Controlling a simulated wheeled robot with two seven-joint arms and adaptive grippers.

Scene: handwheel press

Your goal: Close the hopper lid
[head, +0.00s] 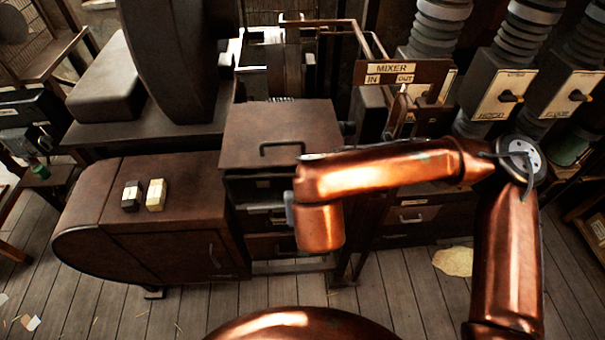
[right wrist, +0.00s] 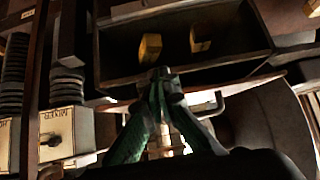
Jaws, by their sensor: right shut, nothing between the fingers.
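A flat brown lid (head: 265,122) with a dark bar handle (head: 282,147) near its front edge is on top of the cabinet in the middle of the head view. I cannot tell whether it is fully down. My right arm reaches across from the right, its end link just right of and in front of the lid. That link hides the right gripper in the head view. In the right wrist view the green fingers of my right gripper (right wrist: 163,75) are together and empty, below a dark box-like recess (right wrist: 175,62) with two yellow pieces. My left gripper is not in view.
A rounded brown cabinet (head: 150,235) with a black block (head: 132,196) and a cream block (head: 156,195) stands left. The mixer sign frame (head: 405,73) and bellows with switch boxes (head: 495,100) stand right. Plank floor (head: 400,285) is open in front.

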